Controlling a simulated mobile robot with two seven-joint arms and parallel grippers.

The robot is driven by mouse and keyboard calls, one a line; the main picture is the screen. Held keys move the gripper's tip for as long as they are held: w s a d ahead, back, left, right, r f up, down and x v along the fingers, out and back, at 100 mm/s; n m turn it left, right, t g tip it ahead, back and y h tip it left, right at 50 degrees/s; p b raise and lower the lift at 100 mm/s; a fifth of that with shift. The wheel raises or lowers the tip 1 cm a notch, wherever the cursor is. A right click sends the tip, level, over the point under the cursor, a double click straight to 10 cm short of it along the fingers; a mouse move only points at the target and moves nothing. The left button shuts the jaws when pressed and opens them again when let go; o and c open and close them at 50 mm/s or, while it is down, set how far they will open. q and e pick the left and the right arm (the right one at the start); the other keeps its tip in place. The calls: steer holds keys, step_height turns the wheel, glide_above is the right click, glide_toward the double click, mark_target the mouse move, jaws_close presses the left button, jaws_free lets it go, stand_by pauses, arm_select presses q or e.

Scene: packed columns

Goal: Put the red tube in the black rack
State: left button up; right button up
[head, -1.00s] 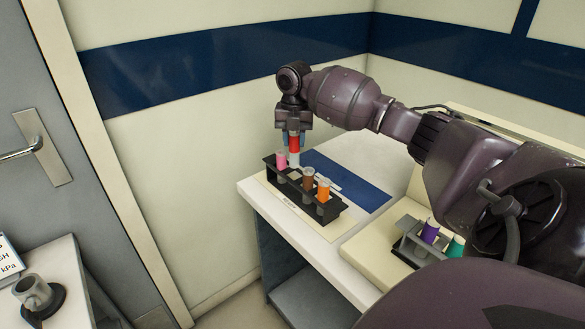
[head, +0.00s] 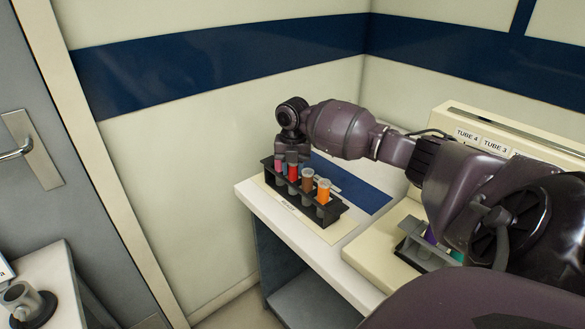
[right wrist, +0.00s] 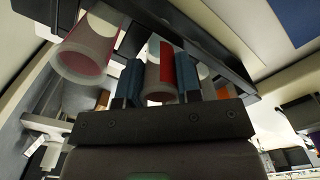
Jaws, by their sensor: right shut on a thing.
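The red tube (head: 293,172) stands upright in the black rack (head: 338,211), between the pink tube (head: 279,163) and the brown tube (head: 307,181). Its top is about level with theirs. My right gripper (head: 291,158) is above the rack and still shut on the red tube. In the right wrist view the red tube (right wrist: 164,72) sits between my gripper's blue fingers (right wrist: 159,80), with the rack's dark bar (right wrist: 208,50) close behind. The tube's lower end is hidden in the head view. My left gripper is not in view.
An orange tube (head: 323,190) stands at the rack's near end. A bare blue panel (head: 362,193) lies behind the black rack.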

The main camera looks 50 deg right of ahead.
steer(key=shift+f, duration=0.15)
steer(key=o, duration=0.9)
step_height(320, 180, up, 10)
steer(key=shift+r+p, duration=0.25)
steer(key=shift+p, duration=0.65)
steer(key=shift+r, duration=0.9)
steer(key=shift+f, duration=0.1)
